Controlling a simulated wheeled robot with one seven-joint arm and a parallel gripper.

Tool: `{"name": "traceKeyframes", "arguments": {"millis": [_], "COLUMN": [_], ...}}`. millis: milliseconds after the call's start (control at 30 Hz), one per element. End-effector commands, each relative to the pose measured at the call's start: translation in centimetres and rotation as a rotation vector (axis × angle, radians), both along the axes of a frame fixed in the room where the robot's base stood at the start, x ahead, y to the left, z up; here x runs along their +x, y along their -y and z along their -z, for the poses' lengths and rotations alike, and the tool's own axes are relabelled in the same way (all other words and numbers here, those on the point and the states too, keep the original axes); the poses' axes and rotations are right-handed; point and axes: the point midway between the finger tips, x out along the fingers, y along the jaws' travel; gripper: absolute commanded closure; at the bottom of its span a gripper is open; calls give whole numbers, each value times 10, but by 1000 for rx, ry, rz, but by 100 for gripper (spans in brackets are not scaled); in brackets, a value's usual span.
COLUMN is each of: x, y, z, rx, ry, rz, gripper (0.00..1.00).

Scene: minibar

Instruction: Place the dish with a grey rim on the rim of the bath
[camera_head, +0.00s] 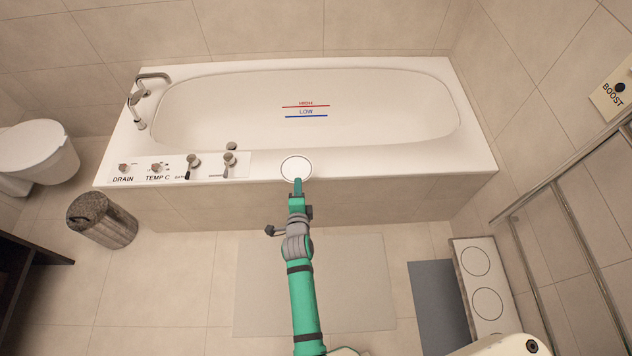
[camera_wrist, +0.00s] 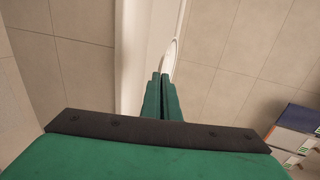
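The dish (camera_head: 296,168) is white and round with a thin grey rim. In the head view it appears over the front rim of the bath (camera_head: 400,166), right of the tap panel. In the wrist view the dish (camera_wrist: 172,48) shows at a steep angle just beyond the fingertips, beside the white bath edge (camera_wrist: 130,60). My gripper (camera_head: 297,184) meets the dish's near edge, its two green fingers (camera_wrist: 161,76) close together and seemingly pinching that edge. Whether the dish touches the bath rim or hovers just above it I cannot tell.
The tap panel (camera_head: 170,168) with several knobs lies left of the dish on the bath rim. The rim to the right is clear. A bin (camera_head: 102,222) and toilet (camera_head: 38,150) stand left. A mat (camera_head: 345,285) lies on the floor. A rail frame (camera_head: 570,240) is right.

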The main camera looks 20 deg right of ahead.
Motion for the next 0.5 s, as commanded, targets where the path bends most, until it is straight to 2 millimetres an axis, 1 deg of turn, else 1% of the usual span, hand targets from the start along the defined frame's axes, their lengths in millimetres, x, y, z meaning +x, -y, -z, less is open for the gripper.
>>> {"name": "traceKeyframes", "arguments": {"millis": [33,200,300,400,500], "x": [7,25,31,38,42], "y": [9,41,53,65,71], "z": [4,20,40,57,66], "rx": [0,2,2,3,3], "ry": [0,2,-2,0,1], "rz": [0,2,2,2,1], "gripper": [100,100,100,100,100]}}
